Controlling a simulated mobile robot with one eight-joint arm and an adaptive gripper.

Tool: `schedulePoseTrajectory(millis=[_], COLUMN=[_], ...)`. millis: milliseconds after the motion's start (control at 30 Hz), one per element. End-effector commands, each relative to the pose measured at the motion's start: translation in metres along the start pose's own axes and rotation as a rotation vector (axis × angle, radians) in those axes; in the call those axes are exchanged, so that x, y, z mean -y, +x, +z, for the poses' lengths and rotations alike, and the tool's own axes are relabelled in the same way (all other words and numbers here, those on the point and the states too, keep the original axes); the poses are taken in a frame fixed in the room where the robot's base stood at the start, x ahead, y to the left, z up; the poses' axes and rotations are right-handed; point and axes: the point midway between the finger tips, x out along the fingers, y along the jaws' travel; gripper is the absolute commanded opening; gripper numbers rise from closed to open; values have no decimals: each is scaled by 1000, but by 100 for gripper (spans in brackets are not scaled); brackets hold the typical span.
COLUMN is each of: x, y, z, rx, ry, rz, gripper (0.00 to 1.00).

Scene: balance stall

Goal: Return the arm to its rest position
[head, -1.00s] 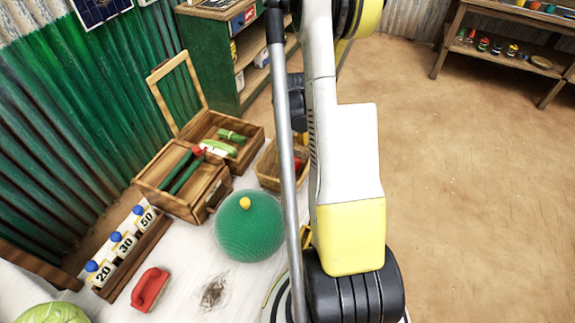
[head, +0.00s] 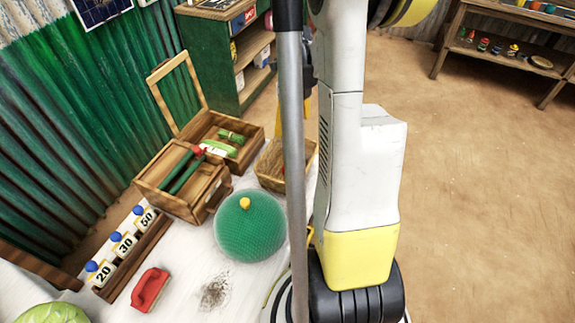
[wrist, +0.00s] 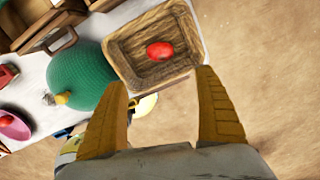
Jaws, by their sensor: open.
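My gripper (wrist: 165,112) shows in the wrist view with its two yellow-brown fingers spread wide and nothing between them. Beyond the fingertips in that view is a wicker basket (wrist: 128,50) with a red object (wrist: 160,51) in it. The basket (head: 272,167) shows there just left of my arm, partly hidden behind a grey pole of mine.
A green dome with a yellow knob (head: 250,228), a red brush-like object (head: 150,289) and a wooden box (head: 182,177) stand on the white table. Number cards (head: 123,245) are at left. A green shelf unit (head: 228,60) stands behind. The floor (head: 475,200) at right is clear.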

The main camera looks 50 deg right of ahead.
Motion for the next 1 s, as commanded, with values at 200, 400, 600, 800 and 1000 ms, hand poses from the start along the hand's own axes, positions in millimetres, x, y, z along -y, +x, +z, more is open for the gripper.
schedulePoseTrajectory(millis=[200, 400, 600, 800, 1000], x=[0, 0, -27, -119, -216], y=[0, 0, -20, -77, -117], z=[0, 0, 10, 26, 16], rx=[0, 0, 29, 108, 144], ry=[0, 0, -212, -951, -1785], rz=[0, 0, -30, -164, -388], gripper=[82, 82, 82, 82, 82])
